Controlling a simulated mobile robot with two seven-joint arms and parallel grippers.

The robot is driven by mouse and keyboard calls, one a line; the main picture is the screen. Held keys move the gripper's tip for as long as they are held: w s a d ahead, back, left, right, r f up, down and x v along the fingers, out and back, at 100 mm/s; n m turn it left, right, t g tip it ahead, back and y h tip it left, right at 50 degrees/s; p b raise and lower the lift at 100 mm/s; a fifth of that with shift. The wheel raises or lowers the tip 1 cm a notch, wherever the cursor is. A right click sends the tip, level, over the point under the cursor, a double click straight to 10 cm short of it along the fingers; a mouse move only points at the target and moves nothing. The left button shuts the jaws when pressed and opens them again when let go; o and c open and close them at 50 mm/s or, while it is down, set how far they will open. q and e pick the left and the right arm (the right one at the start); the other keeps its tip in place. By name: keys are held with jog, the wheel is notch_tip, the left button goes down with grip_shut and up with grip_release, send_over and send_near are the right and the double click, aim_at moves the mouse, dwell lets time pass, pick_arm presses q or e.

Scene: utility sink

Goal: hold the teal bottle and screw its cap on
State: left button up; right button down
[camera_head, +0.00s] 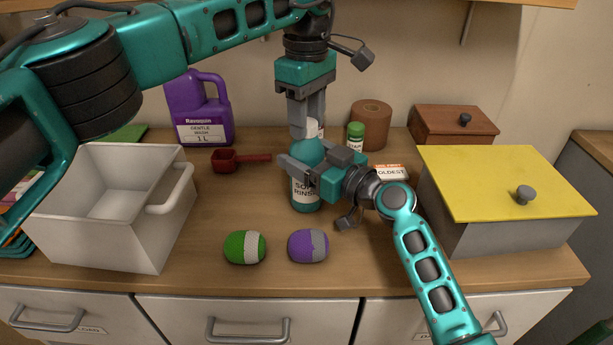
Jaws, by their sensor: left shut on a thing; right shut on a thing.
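The teal bottle (306,150) stands upright in the middle of the counter, with a white label on its front. My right gripper (297,170) reaches in from the right and is shut around the bottle's body, hiding part of the label. My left gripper (305,130) points straight down from above and is shut on the pale cap (313,127) at the bottle's top. The fingers hide most of the cap, so I cannot tell how it sits on the neck.
Behind are a purple jug (200,108), a red scoop (228,160), a green-capped bottle (355,136) and a brown roll (371,124). A white bin (110,225) stands left, a yellow-lidded box (480,180) right. Green (244,247) and purple (308,246) rounded items lie in front.

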pick_arm(q)
jog(key=m, duration=0.3)
jog(key=shift+m, duration=0.4)
jog(key=o, duration=1.3)
jog(key=shift+c, duration=0.2)
notch_tip(320, 180, up, 12)
pick_arm(e)
grip_release()
